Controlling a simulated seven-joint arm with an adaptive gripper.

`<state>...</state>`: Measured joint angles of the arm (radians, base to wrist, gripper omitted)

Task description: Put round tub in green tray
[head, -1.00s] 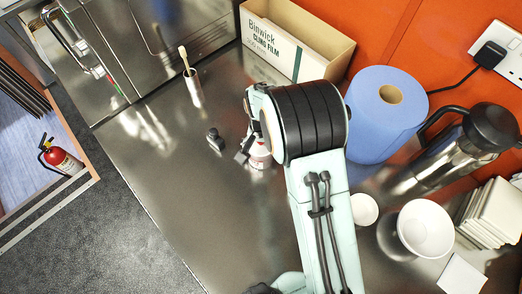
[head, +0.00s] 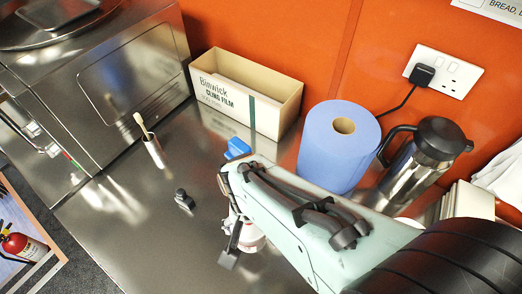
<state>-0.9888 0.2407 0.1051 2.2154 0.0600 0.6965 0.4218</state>
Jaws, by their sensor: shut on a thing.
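The round tub (head: 252,238), white with some red, shows in part beneath my wrist in the head view. My gripper (head: 240,247) is shut on it. One dark finger shows at the tub's left side; the other finger is hidden by the tub and my arm. I cannot tell whether the tub touches the counter. No green tray can be seen in the head view.
The steel counter (head: 130,235) is clear at left, except for a small black object (head: 184,200) and a cup with a brush (head: 154,152). A cling film box (head: 245,100), blue paper roll (head: 335,155) and steel flask (head: 420,165) stand behind. A blue object (head: 237,148) shows beyond my wrist.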

